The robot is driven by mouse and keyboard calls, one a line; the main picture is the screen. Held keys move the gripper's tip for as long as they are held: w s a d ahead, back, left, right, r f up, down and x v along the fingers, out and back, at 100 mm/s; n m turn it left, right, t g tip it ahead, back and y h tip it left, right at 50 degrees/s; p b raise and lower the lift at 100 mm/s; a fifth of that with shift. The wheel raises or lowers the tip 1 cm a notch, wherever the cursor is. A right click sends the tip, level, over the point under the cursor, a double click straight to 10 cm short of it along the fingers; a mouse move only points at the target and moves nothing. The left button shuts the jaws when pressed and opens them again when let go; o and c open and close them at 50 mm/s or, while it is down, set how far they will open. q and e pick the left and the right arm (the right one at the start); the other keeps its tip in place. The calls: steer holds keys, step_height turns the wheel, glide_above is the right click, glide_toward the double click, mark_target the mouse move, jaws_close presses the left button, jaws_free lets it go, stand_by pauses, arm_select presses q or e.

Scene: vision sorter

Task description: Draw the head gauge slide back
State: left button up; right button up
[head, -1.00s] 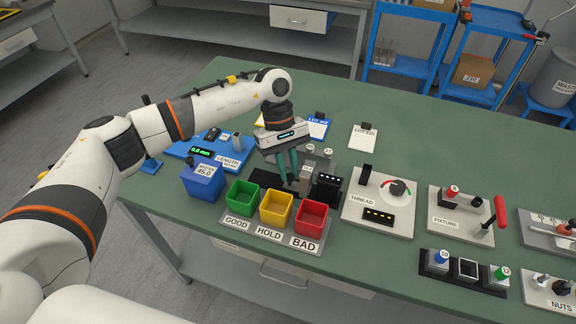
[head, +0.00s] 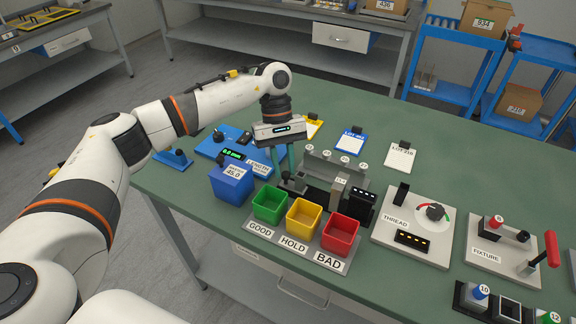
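The head gauge has a black base (head: 317,197) behind the colored bins, with a grey labeled block (head: 340,187) and a black display unit (head: 362,205) at its right end. Its dark grey slide (head: 293,185) is at the left end, with bare base between it and the grey block. My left gripper (head: 285,177) points down at the slide. Its teal fingers are at the slide's top and look closed on it; the fingertips are partly hidden. My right gripper is out of view.
Green (head: 270,204), yellow (head: 303,217) and red (head: 340,235) bins stand in front of the gauge. A grey rack (head: 335,168) is close behind. The thread gauge (head: 418,222) is right.

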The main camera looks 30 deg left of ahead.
arm_select(q)
steer(key=shift+a, duration=0.25)
steer(key=shift+w+r, duration=0.1)
steer(key=shift+r, duration=0.4)
steer(key=p+v, duration=0.4)
steer(key=v, duration=0.7)
steer(key=shift+a, duration=0.15)
steer(key=shift+f, duration=0.15)
